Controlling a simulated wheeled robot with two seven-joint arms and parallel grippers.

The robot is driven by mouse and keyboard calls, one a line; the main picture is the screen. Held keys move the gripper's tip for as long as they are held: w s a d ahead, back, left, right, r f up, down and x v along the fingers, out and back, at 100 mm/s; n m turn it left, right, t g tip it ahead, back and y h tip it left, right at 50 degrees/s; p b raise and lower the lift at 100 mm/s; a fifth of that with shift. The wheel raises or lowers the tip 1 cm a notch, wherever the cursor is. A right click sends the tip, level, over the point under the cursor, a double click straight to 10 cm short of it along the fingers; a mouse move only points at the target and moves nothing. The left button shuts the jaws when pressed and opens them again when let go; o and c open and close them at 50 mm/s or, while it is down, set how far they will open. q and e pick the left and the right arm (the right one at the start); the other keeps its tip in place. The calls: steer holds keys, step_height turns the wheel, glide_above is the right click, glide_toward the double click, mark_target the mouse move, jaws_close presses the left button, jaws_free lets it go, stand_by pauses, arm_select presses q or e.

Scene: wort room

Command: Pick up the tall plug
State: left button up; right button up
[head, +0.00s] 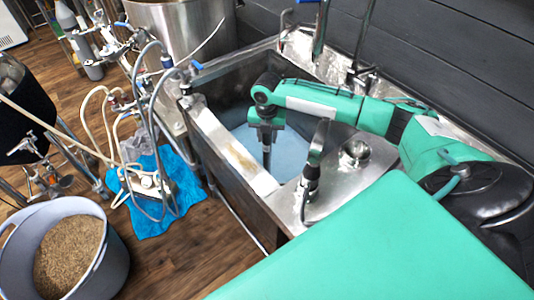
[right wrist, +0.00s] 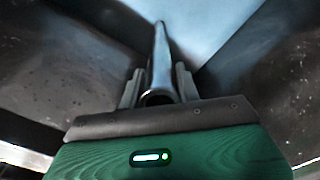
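The tall plug (right wrist: 161,60) is a dark, shiny upright tube with an open top end, seen between my right gripper's fingers in the right wrist view. In the head view the lower part of the tall plug (head: 267,158) shows below the gripper, inside the sink. My right gripper (right wrist: 160,84) points down into the basin, its two fingers close against opposite sides of the tube near its top. It also shows in the head view (head: 266,136). The tube's foot is hard to make out. My left gripper is not in view.
The metal sink (head: 222,142) has raised walls and a pale blue bottom. A black-handled sprayer (head: 312,172) stands on its near ledge. Taps (head: 360,72) rise at the back wall. Hoses, a blue cloth (head: 178,190) and a grain bucket (head: 98,262) are on the left.

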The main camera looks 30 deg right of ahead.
jaws_close()
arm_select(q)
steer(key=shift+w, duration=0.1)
arm_select(e)
steer(key=shift+r, duration=0.1)
